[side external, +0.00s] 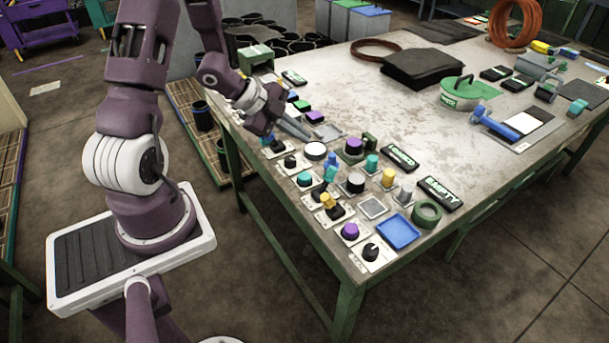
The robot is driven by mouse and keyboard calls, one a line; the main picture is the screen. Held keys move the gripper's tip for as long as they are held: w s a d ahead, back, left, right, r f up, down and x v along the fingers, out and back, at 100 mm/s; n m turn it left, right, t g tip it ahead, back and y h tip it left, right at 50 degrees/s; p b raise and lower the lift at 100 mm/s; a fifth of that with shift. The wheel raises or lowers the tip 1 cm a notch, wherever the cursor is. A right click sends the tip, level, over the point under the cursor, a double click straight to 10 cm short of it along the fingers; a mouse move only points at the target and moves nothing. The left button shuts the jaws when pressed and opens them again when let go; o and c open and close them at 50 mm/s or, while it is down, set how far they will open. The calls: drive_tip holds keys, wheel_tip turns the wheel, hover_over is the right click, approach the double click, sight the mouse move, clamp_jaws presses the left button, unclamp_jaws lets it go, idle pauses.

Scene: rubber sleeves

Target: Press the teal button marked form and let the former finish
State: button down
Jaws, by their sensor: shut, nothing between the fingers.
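A round teal button (304,179) sits on a pale plate near the front edge of the table. Another teal piece (372,162) stands further back, behind the white-topped button (315,150). Any "form" marking is too small to read, so I cannot tell which one bears it. My gripper (306,136) is shut and empty. It points down and to the right, with its tips just behind and left of the white-topped button, apart from both teal pieces. I cannot tell its exact height above the table. The former cannot be singled out.
Several levers, knobs and buttons crowd the table's left edge, including a yellow lever (329,201) and purple knob (350,231). A blue tray (398,232) and green ring (427,212) lie nearby. A green-lidded item (457,94) stands further back. The table's middle (345,95) is mostly clear.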

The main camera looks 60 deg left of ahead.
sight(301, 175)
drive_tip(key=shift+s+d+f, duration=0.1)
drive_tip(key=shift+f, duration=4.4)
drive_tip(key=shift+f, duration=0.4)
